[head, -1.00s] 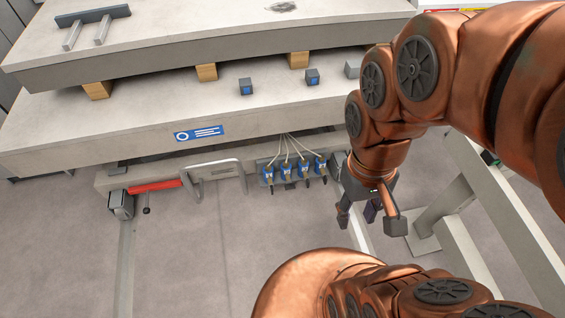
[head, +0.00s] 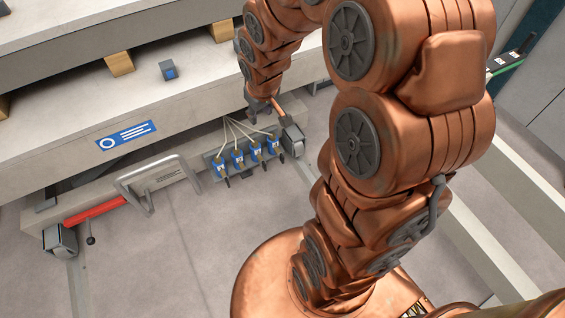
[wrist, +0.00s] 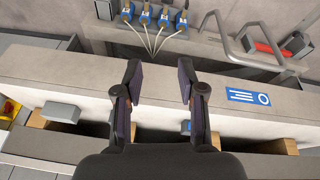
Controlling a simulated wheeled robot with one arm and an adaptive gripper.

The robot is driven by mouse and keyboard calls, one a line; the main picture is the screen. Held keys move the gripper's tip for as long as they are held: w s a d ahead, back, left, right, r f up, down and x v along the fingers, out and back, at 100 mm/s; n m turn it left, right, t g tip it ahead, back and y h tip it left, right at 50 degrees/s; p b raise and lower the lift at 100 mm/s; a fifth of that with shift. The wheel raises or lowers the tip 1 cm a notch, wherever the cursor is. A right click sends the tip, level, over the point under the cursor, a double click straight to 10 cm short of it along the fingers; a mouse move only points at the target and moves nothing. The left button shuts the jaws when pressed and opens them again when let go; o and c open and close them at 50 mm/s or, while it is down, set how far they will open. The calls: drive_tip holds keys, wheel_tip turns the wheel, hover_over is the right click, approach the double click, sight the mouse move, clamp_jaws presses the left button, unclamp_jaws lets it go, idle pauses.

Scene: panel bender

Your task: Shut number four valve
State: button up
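A row of several blue valves (head: 238,160) sits on a grey bracket below the bench edge, with pale hoses running up from them. A dark lever hangs at each valve, and the levers look alike in direction. Number markings are too small to read, so I cannot tell which is number four. The valves (wrist: 145,15) also show at the top left of the wrist view. My gripper (wrist: 160,82) is open and empty, its two dark fingers apart over the bench's front face. In the head view my gripper (head: 264,106) is above the row's right end, partly hidden, apart from the valves.
A grey bar handle (head: 160,180) and a red lever (head: 95,211) are left of the valves. A grey box (head: 292,140) is at the row's right end. The bench face bears a blue label (head: 126,135). The floor below the valves is clear.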

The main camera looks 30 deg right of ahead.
drive_tip(key=w+d+f+t+b, duration=0.1)
drive_tip(key=w+d+f+b, duration=0.25)
drive_tip(key=w+f, duration=0.35)
drive_tip(key=w+d+f+t+b, duration=0.2)
drive_tip(key=w+f+b, duration=0.25)
drive_tip(key=f, duration=0.45)
drive_tip(key=t+y+b, duration=0.1)
drive_tip(key=t+b, duration=0.6)
drive_tip(key=b, duration=0.9)
hover_over(282, 155)
drive_tip(key=s+a, duration=0.1)
drive_tip(key=a, duration=0.4)
wheel_tip(282, 155, down, 32)
drive_tip(key=r, duration=0.1)
drive_tip(key=s+d+f+m+t+h+b, duration=0.1)
drive_tip(key=s+d+f+t+b, duration=0.2)
drive_tip(key=f, duration=0.4)
drive_tip(key=s+d+f+m+t+h+b, duration=0.1)
drive_tip(key=s+f+b, duration=0.3)
drive_tip(key=f+b, duration=0.25)
drive_tip(key=w+b, duration=0.1)
drive_tip(key=w, duration=0.1)
drive_tip(key=w+b, duration=0.1)
drive_tip(key=w, duration=0.1)
drive_tip(key=w+b, duration=0.1)
drive_tip(key=w, duration=0.1)
drive_tip(key=shift+w+d+f, duration=0.3)
drive_tip(key=shift+d, duration=0.1)
drive_tip(key=shift+w+d+r, duration=0.1)
drive_tip(key=shift+w, duration=0.45)
